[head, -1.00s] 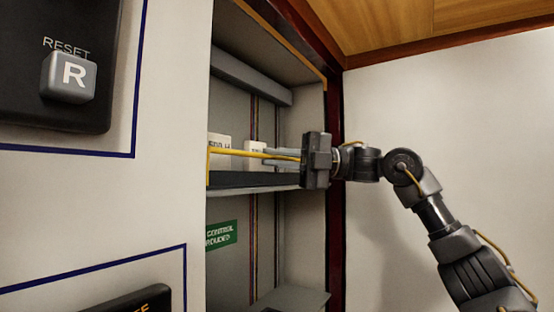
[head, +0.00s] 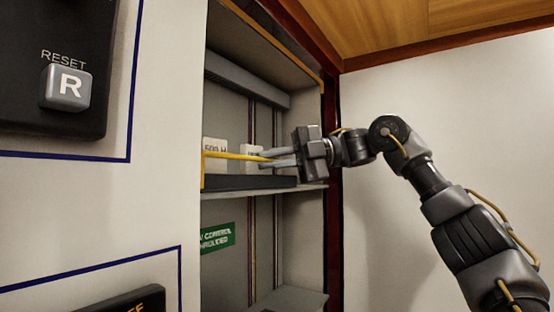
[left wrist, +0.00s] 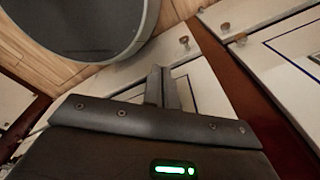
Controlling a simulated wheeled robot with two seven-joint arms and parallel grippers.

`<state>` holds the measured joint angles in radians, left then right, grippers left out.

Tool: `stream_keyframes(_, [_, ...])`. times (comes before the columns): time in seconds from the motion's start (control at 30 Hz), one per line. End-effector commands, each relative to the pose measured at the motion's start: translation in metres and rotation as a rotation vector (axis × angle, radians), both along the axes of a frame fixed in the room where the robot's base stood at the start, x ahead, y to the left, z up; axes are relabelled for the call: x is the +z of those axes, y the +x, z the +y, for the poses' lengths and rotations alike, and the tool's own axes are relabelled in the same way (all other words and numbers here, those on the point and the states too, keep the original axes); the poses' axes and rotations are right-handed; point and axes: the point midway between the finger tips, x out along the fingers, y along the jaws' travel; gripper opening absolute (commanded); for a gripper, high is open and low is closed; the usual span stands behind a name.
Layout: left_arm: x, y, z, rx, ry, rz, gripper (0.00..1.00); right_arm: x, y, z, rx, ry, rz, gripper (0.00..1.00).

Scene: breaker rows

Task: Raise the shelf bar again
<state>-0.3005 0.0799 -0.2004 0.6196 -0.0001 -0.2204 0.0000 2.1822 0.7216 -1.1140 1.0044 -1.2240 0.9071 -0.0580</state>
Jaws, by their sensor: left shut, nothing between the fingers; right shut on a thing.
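The yellow shelf bar (head: 230,155) runs across the front of a shelf inside the open cabinet, above the shelf's dark front edge. Its left end bends down to the shelf. My right gripper (head: 266,158) reaches in from the right, tilted, and its fingers are shut on the right part of the bar, which they partly hide. My left gripper (left wrist: 163,85) shows only in the left wrist view, shut and empty, away from the bar.
White labelled blocks (head: 214,148) stand on the shelf (head: 245,182) behind the bar. The cabinet's dark red side edge (head: 333,120) is close to my right wrist. A RESET button (head: 68,87) is on the panel at left. A round dark object (left wrist: 85,22) shows in the left wrist view.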

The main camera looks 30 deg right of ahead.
Motion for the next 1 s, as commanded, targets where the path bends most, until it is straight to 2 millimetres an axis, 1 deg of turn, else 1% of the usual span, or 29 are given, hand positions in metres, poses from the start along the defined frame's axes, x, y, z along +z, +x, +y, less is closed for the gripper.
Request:
stream_keyframes(0.03, [0.000,0.000,0.000,0.000,0.000,0.000,0.00,-0.003,0.002,0.001,-0.002,-0.004,0.004,0.00])
stream_keyframes(0.07, [0.000,0.000,0.000,0.000,0.000,0.000,0.00,-0.003,0.002,0.001,-0.002,-0.004,0.004,0.13])
stream_keyframes(0.1, [0.000,0.000,0.000,0.000,0.000,0.000,0.00,-0.002,0.002,0.001,-0.002,-0.003,0.004,0.18])
stream_keyframes(0.47, [0.000,0.001,0.000,0.001,-0.001,-0.002,0.00,-0.001,0.000,-0.002,-0.004,-0.001,0.000,0.18])
stream_keyframes(0.57, [0.000,0.001,0.000,0.001,-0.001,-0.002,0.00,0.000,-0.001,-0.006,-0.004,-0.002,0.000,0.18])
stream_keyframes(0.67, [0.000,0.001,0.000,0.001,-0.001,-0.002,0.00,0.003,-0.003,-0.018,-0.004,-0.001,0.000,0.18])
stream_keyframes(0.9, [0.000,0.001,0.000,0.001,0.000,-0.001,0.00,0.009,-0.011,-0.055,-0.007,-0.001,0.000,0.18])
stream_keyframes(1.0, [0.000,0.001,0.000,0.001,-0.001,-0.002,0.00,0.009,-0.013,-0.065,-0.004,-0.003,0.002,0.18])
